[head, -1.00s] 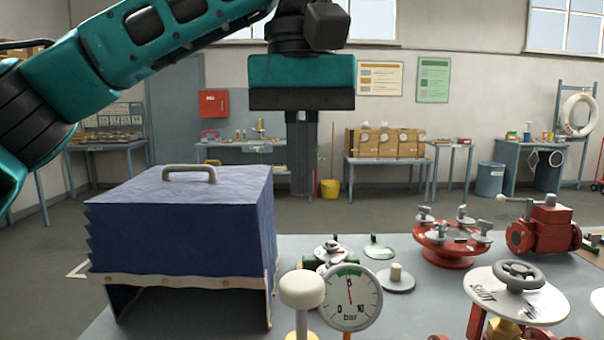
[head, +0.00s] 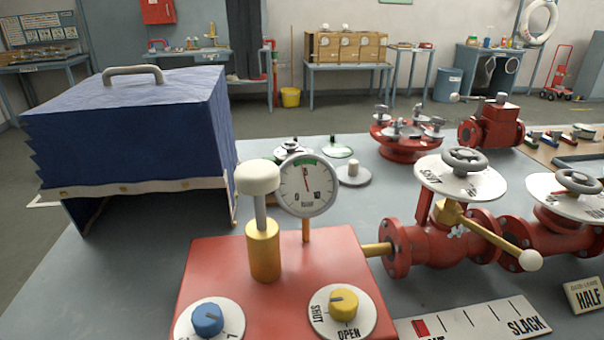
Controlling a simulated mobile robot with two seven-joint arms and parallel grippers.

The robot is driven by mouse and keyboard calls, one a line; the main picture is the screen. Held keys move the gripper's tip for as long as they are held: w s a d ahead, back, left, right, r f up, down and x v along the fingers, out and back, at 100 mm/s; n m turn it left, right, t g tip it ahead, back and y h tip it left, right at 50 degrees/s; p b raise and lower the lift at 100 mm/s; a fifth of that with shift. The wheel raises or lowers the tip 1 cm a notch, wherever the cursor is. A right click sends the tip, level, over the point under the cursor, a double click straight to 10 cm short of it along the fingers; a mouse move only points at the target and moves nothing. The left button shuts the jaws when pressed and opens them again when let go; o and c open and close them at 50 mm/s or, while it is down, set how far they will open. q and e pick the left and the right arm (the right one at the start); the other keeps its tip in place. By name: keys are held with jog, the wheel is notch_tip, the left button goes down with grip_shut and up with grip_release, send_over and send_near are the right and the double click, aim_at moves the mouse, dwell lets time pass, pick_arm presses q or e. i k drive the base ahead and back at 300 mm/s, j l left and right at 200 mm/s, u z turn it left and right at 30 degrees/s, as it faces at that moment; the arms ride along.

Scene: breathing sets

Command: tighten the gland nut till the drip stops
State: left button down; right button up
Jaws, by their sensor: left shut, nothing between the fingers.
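The near red valve (head: 432,248) has a grey handwheel (head: 465,160) over a round white plate. Below the plate, a brass gland nut (head: 449,213) carries a yellow lever (head: 490,232) with a white ball end (head: 530,260) pointing right and toward me. Small pale specks like drops (head: 457,231) show just below the nut. My right gripper is out of view.
A red box with a white-capped post (head: 258,178), a pressure gauge (head: 307,186) and two knobs stands left of the valve. A scale marked SLACK (head: 480,322) lies in front. A blue padded cover (head: 130,130) stands left. Another valve (head: 555,235) adjoins at right.

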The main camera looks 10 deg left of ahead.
aim_at(530, 259)
jog(key=k, duration=1)
